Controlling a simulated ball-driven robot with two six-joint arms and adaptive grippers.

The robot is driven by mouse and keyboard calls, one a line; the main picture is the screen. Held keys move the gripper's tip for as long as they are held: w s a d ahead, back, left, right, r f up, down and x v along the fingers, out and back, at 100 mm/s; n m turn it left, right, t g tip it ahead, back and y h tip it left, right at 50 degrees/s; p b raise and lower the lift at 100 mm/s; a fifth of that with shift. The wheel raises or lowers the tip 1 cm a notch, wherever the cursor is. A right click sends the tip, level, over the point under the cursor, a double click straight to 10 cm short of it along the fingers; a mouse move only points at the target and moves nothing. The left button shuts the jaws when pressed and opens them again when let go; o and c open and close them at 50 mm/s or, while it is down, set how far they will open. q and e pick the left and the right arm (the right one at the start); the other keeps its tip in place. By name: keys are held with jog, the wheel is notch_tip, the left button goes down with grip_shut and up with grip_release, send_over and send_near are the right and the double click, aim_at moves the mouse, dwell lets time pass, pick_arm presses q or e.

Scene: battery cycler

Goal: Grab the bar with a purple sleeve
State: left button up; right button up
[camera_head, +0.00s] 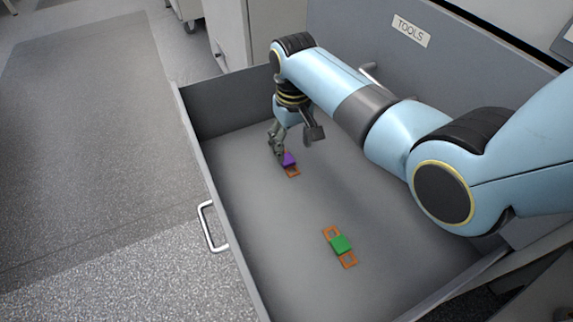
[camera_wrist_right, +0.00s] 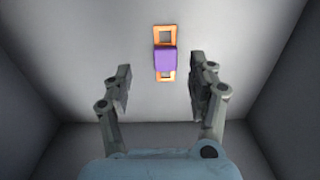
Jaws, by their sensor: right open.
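The bar with a purple sleeve (camera_head: 289,160) lies on the drawer floor toward the far end in the head view. It has copper-orange ends with square holes; one end is partly hidden behind my right gripper (camera_head: 277,146). In the right wrist view the purple-sleeved bar (camera_wrist_right: 165,57) lies beyond the fingertips, between their lines. There my right gripper (camera_wrist_right: 160,88) is open and empty, with a finger on each side and apart from the bar. My left gripper is in neither view.
A bar with a green sleeve (camera_head: 341,244) lies nearer in the same grey drawer (camera_head: 240,215). The drawer has raised walls and a metal handle (camera_head: 212,227) outside. A cabinet front labelled TOOLS (camera_head: 411,31) stands behind my right arm. The drawer floor between the bars is clear.

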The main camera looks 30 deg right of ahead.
aim_at(289, 163)
jog(key=shift+a+f, duration=0.1)
jog(key=shift+f, duration=0.5)
jog(key=f+b, duration=0.1)
jog(key=f, duration=0.1)
jog(key=f+b, duration=0.1)
jog(key=f, duration=0.1)
jog(key=shift+a+b, duration=0.25)
jog(key=shift+b, duration=0.1)
jog(key=shift+f, duration=0.25)
jog(key=shift+r, duration=0.15)
grip_shut()
